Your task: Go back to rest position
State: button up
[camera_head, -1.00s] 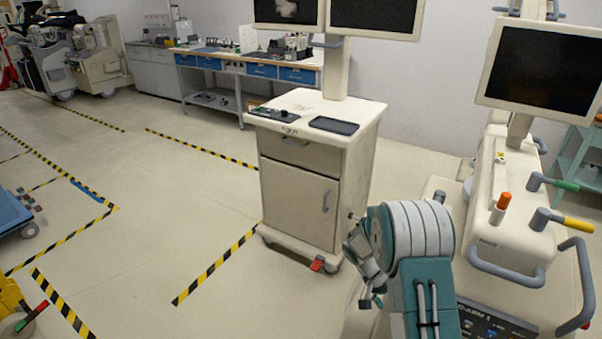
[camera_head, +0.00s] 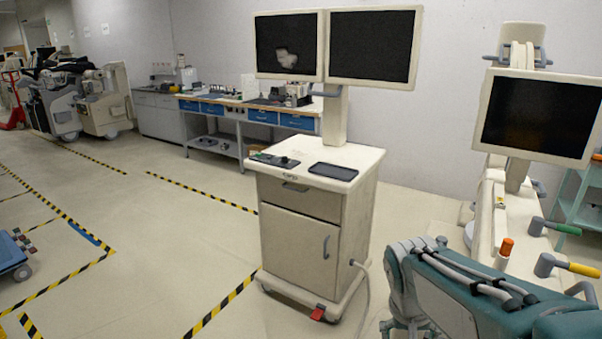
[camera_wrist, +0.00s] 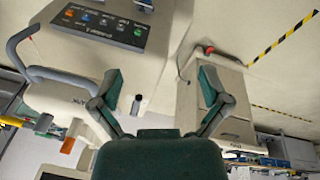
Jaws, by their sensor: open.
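My gripper (camera_wrist: 160,100) shows in the wrist view with its two fingers spread wide, open and with nothing between them. In the head view my teal arm fills the lower right, and the fingertips cannot be made out there. The arm is in front of the cream machine (camera_head: 486,214) with green and yellow handles. In the wrist view, which looks turned over, the machine's button panel (camera_wrist: 104,27) lies at the upper left. The white cart (camera_wrist: 222,85) shows behind the right finger.
The white cart (camera_head: 300,238) with two monitors (camera_head: 374,48) stands left of my arm, a cable at its side. A third monitor (camera_head: 538,115) is above the cream machine. A workbench (camera_head: 240,112) is at the back wall. The taped floor (camera_head: 130,235) at left is mostly clear.

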jog(key=s+a+r+n+t+y, duration=0.1)
jog(key=s+r+t, duration=0.1)
jog(key=s, duration=0.3)
jog(key=s+a+r+n+t+y, duration=0.1)
jog(key=s+a+r+t, duration=0.1)
jog(key=s, duration=0.4)
jog(key=shift+s+a+r, duration=0.2)
